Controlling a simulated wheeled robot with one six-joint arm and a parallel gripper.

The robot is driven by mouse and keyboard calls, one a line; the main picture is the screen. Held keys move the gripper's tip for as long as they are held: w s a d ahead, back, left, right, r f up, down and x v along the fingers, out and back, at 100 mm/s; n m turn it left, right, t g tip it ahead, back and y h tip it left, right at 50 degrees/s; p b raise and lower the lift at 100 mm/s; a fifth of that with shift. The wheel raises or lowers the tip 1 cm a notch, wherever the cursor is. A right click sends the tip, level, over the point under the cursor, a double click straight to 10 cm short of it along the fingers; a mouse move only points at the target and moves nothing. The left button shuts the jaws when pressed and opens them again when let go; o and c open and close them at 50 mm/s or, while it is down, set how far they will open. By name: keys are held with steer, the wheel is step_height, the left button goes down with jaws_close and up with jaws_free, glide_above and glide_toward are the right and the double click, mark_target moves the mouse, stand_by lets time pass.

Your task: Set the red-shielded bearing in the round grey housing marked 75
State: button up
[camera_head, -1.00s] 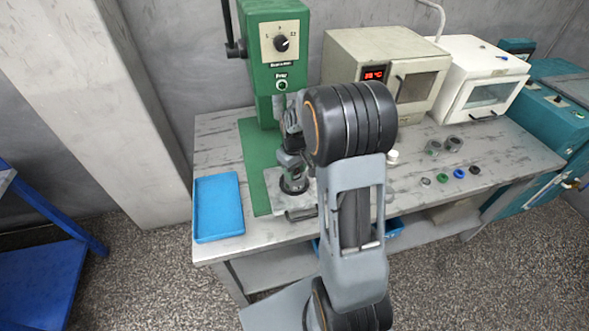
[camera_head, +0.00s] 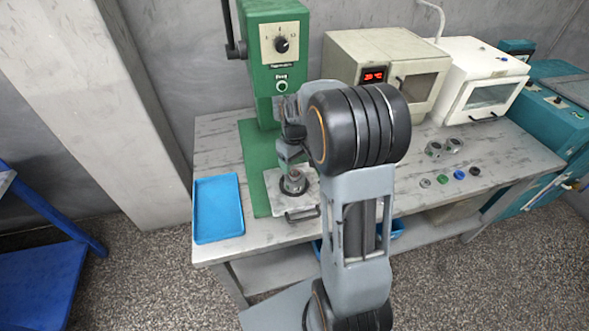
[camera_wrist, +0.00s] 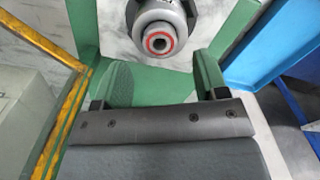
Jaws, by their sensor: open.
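The red-shielded bearing shows in the wrist view as a red ring (camera_wrist: 159,37) around a pale inner ring and dark bore. It sits in the middle of a round grey housing (camera_wrist: 180,13); how deep it sits I cannot tell, and no marking is readable. In the head view the housing (camera_head: 294,181) stands upright on the plate under the green press. My gripper (camera_wrist: 160,76) is open, with nothing between its green-padded fingers, and apart from the housing. In the head view my gripper (camera_head: 290,155) is above the housing, partly hidden by my arm.
The green press (camera_head: 275,60) stands behind. A blue tray (camera_head: 218,208) lies at the bench's left end. Two grey housings (camera_head: 433,149) (camera_head: 453,145) and several small rings, including a blue one (camera_head: 459,174), are at the right. Two ovens (camera_head: 385,65) (camera_head: 487,85) line the back.

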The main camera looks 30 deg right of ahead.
mark_target(295, 173)
steer(key=s+a+r+m+t, duration=0.1)
steer(key=s+a+r, duration=0.15)
steer(key=r, duration=0.25)
steer(key=s+a+r, duration=0.2)
steer(key=s+r, duration=0.1)
steer(key=r, duration=0.3)
steer(key=s+a+f+m+t, duration=0.1)
steer(key=s+a, duration=0.4)
steer(key=s, duration=0.5)
steer(key=shift+s+f+m+t, duration=0.3)
steer(key=shift+f+m+t, duration=0.15)
steer(key=shift+t, duration=0.55)
